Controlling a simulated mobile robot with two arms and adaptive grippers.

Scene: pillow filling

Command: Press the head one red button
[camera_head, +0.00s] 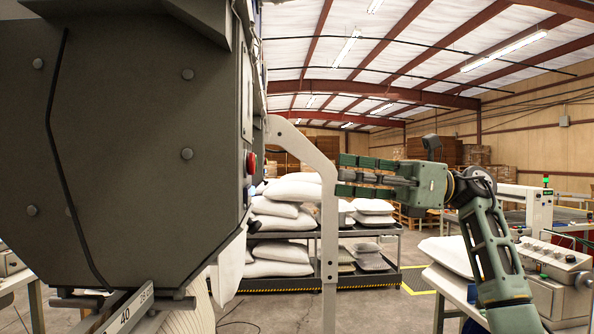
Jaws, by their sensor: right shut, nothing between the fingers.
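A red button (251,162) sticks out from the narrow panel on the right side of the large dark grey filling machine (125,150). I see it nearly edge-on. My right gripper (340,175) is to the right of the button at about its height in the picture, with its green fingers pointing left. It is shut and empty, and a visible gap separates it from the button. A light grey metal upright (329,235) shows between them in the picture. My left gripper is not in view.
White pillows (283,250) lie stacked on a dark rack (385,280) behind the upright. At the right is a table with another pillow (447,254) and a control box with knobs (553,262). Open floor (270,312) shows at the bottom middle.

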